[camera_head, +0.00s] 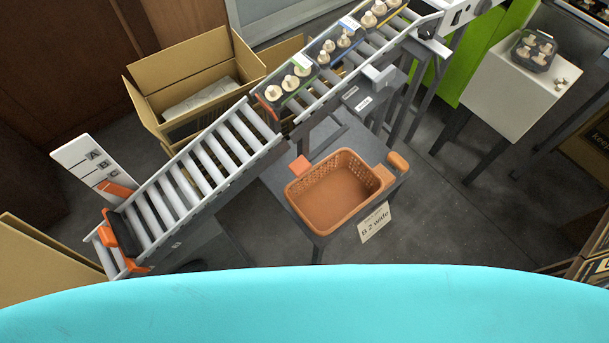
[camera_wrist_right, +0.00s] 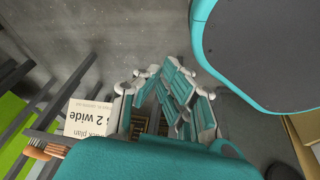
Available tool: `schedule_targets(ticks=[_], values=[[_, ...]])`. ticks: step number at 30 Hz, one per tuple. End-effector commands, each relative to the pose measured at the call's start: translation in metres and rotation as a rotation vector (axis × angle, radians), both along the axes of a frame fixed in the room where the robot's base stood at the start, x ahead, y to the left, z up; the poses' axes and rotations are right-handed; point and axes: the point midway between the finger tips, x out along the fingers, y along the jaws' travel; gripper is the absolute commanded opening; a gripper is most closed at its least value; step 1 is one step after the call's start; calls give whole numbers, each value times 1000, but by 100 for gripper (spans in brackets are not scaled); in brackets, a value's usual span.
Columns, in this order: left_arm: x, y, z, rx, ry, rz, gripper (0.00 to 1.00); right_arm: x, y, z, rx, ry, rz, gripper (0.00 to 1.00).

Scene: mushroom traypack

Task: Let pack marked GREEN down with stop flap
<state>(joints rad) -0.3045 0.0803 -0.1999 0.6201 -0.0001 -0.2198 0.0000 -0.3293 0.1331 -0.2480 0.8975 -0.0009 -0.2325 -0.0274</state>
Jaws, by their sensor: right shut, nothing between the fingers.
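The pack with the green mark (camera_head: 300,62) is at the front of the line on the upper roller conveyor and holds pale mushrooms. The stop flap, an orange-red piece (camera_head: 265,106), stands across the conveyor just downhill of this pack. A pack with a blue label (camera_head: 349,23) is behind it, and another pack (camera_head: 375,12) is further up. My right gripper (camera_wrist_right: 178,85) shows only in the right wrist view, shut and empty above the floor. Neither gripper shows in the head view.
The lower rollers (camera_head: 205,155) are bare down to a black and orange end stop (camera_head: 122,232), beside a board marked A, B, C (camera_head: 80,152). An orange basket (camera_head: 333,212) stands right of the conveyor. Open cardboard boxes (camera_head: 180,68) stand behind it. A white stand (camera_head: 505,95) holds another pack.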

Motion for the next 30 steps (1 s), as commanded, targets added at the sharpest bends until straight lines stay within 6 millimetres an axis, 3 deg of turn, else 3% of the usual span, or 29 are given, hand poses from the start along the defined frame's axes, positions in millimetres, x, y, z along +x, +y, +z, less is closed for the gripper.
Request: schedule_targets(ticks=[1,5,8,12,16,21,25,30], values=[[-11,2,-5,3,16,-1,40,32,5,14,8,-72,30,0],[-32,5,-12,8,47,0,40,97,26,65,35,-244,113,0],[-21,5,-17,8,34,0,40,139,50,116,64,-382,183,0],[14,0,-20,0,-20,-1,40,179,90,201,117,-575,278,0],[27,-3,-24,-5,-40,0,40,196,124,283,171,-738,354,0],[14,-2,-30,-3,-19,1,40,195,155,370,234,-896,424,0],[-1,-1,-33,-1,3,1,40,190,166,408,264,-961,452,0],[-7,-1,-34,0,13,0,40,187,170,424,276,-989,462,0]])
